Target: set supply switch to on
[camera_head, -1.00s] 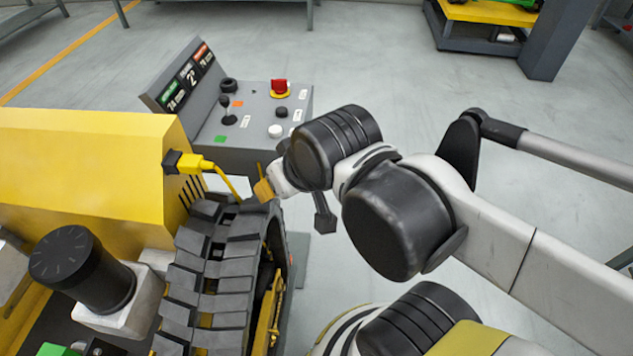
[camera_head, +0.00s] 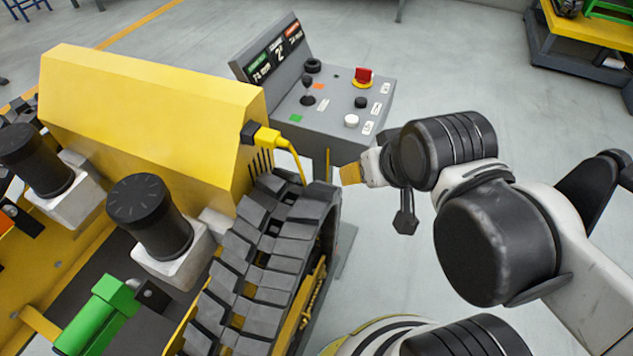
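The grey control panel (camera_head: 334,120) stands behind the tracked carrier, its sloped top facing up. It carries a red knob on a yellow base (camera_head: 364,76), a black lever (camera_head: 308,92), a dark round knob (camera_head: 313,65), a black button (camera_head: 361,102) and a white button (camera_head: 351,120). The small labels are unreadable, so I cannot tell which control is the supply switch or its setting. My gripper (camera_head: 404,222) is only partly seen, with a dark part hanging below my wrist, right of and in front of the panel. Its fingers are mostly hidden by my wrist. I see nothing held.
A yellow carrier (camera_head: 150,95) with a black track (camera_head: 262,250) fills the left, close to my arm. A yellow plug and cable (camera_head: 268,138) run from its side. A yellow-topped bench (camera_head: 590,30) stands far right. Grey floor lies open behind my arm.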

